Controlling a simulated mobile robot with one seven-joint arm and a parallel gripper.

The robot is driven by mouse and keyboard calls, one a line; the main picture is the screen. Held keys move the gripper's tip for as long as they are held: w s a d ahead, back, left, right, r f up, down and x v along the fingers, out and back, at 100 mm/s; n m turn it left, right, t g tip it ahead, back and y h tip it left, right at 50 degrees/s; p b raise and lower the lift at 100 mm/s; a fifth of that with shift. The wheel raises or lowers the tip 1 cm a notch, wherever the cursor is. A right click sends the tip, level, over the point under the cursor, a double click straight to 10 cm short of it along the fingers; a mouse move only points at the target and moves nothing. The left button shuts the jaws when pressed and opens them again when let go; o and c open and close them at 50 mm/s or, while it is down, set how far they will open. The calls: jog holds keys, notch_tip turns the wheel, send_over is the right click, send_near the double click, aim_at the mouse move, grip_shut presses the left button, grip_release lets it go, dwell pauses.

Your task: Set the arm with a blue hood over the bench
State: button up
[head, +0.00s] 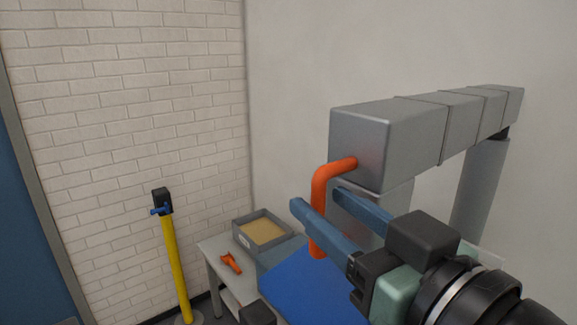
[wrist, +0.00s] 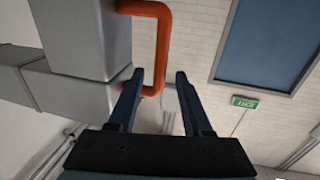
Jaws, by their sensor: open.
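A grey jointed arm (head: 385,145) of boxy segments reaches out from the right by the wall, with an orange handle (head: 319,190) on its near end block. The handle also shows in the wrist view (wrist: 164,45). A broad blue sloped surface (head: 305,288), likely the hood, lies below; my gripper hides part of it, and I cannot see how it joins the arm. My gripper (head: 317,200) is open. In the wrist view its fingertips (wrist: 159,73) lie on either side of the handle's upright bar, with no clear grip. The handle's lower end passes by the left finger.
A pale bench (head: 213,246) stands in the corner, bearing a grey tray (head: 240,238) with tan contents and an orange tool (head: 231,262). A yellow post (head: 176,265) with a black head stands left of it. A green sign (wrist: 245,102) hangs beyond in the wrist view.

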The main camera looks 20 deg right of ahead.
jog(key=w, duration=0.2)
jog(key=w+p, duration=0.1)
jog(key=w, duration=0.2)
jog(key=shift+w+a, duration=0.3)
jog(key=shift+a, duration=0.1)
grip_shut()
dwell(1.0)
